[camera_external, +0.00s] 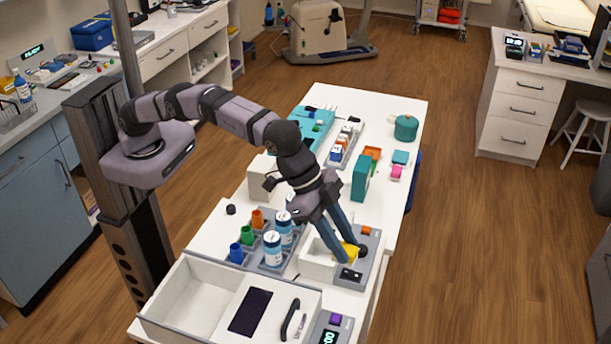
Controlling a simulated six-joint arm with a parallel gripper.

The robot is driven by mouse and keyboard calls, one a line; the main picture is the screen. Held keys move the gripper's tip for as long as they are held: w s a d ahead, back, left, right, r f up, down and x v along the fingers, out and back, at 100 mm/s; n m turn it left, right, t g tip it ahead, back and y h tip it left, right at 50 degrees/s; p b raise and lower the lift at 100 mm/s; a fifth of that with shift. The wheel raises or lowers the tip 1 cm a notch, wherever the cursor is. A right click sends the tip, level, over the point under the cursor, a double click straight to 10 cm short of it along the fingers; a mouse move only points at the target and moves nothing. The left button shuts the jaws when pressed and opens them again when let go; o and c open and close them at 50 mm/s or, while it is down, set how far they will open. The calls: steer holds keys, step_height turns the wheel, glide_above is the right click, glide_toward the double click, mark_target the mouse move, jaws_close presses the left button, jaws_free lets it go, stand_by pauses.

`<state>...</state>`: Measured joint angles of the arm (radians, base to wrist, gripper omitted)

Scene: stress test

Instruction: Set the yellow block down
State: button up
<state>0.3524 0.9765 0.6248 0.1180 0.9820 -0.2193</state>
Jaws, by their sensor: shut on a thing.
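The yellow block (349,251) is between the fingertips of my gripper (344,253) at the front right of the white table. My gripper points down and is shut on the block. The block is low, over or beside a white open box (318,264) and a grey device (370,262) with an orange part on top. The fingers cover part of the block. I cannot tell whether its underside touches anything.
A grey rack with white-capped bottles (273,248) and small coloured containers stands left of my gripper. A white tray (185,300) lies in front. A teal box (361,179) stands behind. The white table (395,110) has bare room at its far end.

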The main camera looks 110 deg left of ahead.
steer(key=s+a+n+g+y+b, duration=0.1)
steer(key=s+a+n+y+b, duration=0.1)
steer(key=s+a+n+b, duration=0.65)
steer(key=s+a+n+g+y+p, duration=0.1)
steer(key=s+a+n+g+y, duration=0.15)
steer(key=s+a, duration=0.75)
steer(key=s+a+n+y+b, duration=0.3)
steer(key=a+n+b, duration=0.15)
steer(key=a, duration=1.05)
steer(key=shift+g, duration=0.25)
steer(key=shift+s+a+f+p, duration=0.15)
steer(key=shift+f+p, duration=0.3)
steer(key=shift+f, duration=5.25)
steer(key=shift+s+f+p, duration=0.15)
steer(key=shift+f+p, duration=0.3)
steer(key=shift+f, duration=5.25)
steer(key=shift+f+b, duration=0.2)
steer(key=shift+b, duration=0.1)
steer(key=o, duration=1)
steer(key=shift+r, duration=0.1)
steer(key=shift+r, duration=0.1)
